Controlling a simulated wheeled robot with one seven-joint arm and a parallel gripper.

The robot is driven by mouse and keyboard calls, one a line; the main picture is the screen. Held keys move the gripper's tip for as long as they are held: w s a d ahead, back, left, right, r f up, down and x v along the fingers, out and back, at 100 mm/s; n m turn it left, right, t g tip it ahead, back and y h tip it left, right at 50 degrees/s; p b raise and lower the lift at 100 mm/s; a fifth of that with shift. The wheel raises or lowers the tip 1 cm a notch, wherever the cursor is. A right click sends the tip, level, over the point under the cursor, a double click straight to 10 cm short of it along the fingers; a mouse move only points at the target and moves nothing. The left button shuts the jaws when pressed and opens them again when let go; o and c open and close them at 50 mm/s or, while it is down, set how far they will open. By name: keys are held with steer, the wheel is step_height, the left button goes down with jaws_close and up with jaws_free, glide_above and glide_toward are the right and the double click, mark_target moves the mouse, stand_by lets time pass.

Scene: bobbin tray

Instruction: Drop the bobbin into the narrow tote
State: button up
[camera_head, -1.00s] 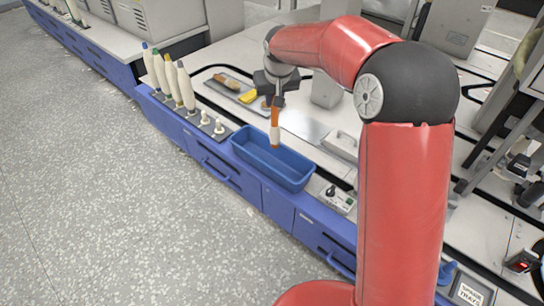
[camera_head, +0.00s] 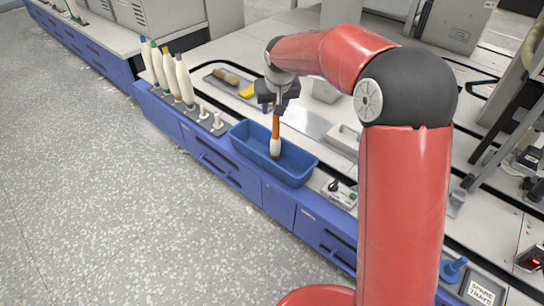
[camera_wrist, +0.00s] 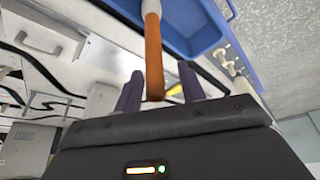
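The bobbin (camera_head: 275,137) is upright, with an orange-brown tube and a whitish lower part. The blue narrow tote (camera_head: 247,156) is on the near edge of the workbench. The bobbin's lower end is within the tote's opening in the head view; I cannot tell whether it touches the floor. My gripper (camera_head: 276,106) is above the tote. In the wrist view, the gripper's dark fingers (camera_wrist: 160,88) stand apart on either side of the tube (camera_wrist: 154,60), with gaps visible beside it. The tote also shows at the top of the wrist view (camera_wrist: 205,38).
Several tall yarn cones (camera_head: 183,82) and short white pegs (camera_head: 218,120) stand left of the tote. A grey tray (camera_head: 219,80) with brown and yellow items lies behind. A small control box (camera_head: 340,194) is right of the tote. A handled metal block (camera_head: 344,138) sits behind it.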

steer(key=shift+p+v, duration=0.65)
steer(key=shift+v, duration=3.25)
steer(key=shift+s, duration=0.1)
